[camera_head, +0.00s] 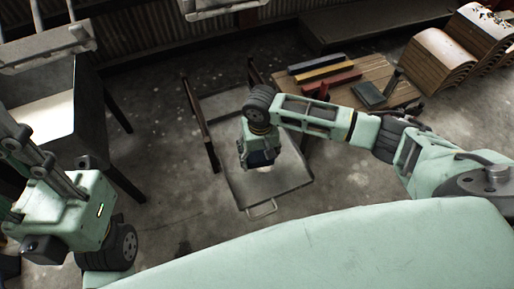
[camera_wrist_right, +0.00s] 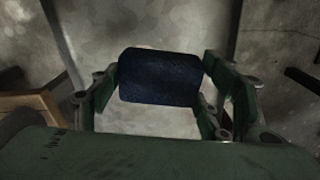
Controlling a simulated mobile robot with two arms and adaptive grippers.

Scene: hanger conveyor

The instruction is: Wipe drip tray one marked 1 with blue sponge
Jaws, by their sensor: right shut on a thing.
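My right gripper (camera_head: 259,166) points down over the grey drip tray (camera_head: 288,181), near the middle of the head view. In the wrist view the right gripper (camera_wrist_right: 160,85) is shut on the dark blue sponge (camera_wrist_right: 160,77), with one green finger at each side. I cannot tell whether the sponge touches the tray. No number is readable on the tray. My left arm is at the left, and its gripper does not show.
A wire handle (camera_head: 262,208) is on the tray's near edge. Dark rusty posts (camera_head: 201,125) stand beside the tray's far part. A wooden pallet (camera_head: 376,72) with coloured bars (camera_head: 322,73) lies behind right. Floor left of the tray is clear.

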